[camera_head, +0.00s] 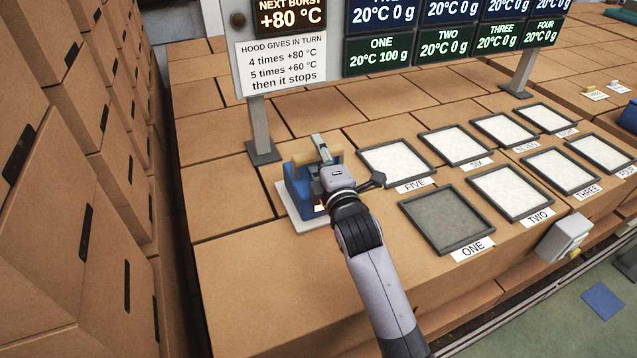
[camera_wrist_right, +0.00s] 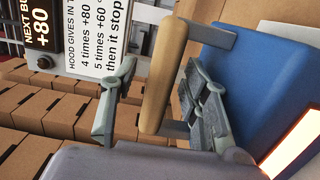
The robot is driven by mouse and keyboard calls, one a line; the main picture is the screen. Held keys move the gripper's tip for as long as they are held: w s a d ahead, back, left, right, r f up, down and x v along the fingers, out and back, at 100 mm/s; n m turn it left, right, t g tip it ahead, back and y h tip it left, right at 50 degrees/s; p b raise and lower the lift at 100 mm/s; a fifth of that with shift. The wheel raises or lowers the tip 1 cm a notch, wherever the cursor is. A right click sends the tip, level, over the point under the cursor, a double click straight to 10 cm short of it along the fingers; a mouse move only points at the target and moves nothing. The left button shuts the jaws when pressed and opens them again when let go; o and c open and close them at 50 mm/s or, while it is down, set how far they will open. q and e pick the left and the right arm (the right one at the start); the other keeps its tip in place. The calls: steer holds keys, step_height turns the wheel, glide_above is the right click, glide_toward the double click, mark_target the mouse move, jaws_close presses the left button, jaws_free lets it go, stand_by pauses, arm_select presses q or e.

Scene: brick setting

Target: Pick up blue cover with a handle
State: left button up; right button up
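The blue cover (camera_head: 297,187) stands on a pale plate (camera_head: 291,214) left of tray FIVE. Its tan handle (camera_head: 334,157) is partly hidden by my right gripper (camera_head: 322,155). In the right wrist view the cover (camera_wrist_right: 240,75) fills the right side, and the tan handle (camera_wrist_right: 165,75) stands between the two fingers of my right gripper (camera_wrist_right: 160,108). The fingers are apart, with a visible gap between the handle and the left finger. The gripper is open around the handle. My left gripper is not in view.
A sign (camera_head: 283,65) on a post stands behind the cover. Trays of pale material lie to the right; tray ONE (camera_head: 446,221) holds darker grey material. Stacked boxes (camera_head: 75,190) form a wall at left. A glowing orange-white panel (camera_wrist_right: 300,140) shows beside the cover.

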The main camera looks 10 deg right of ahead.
jaws_close()
stand_by(0.3)
steer(key=shift+f, duration=0.1)
stand_by(0.4)
steer(key=shift+w+r, duration=0.1)
steer(key=shift+r, duration=0.3)
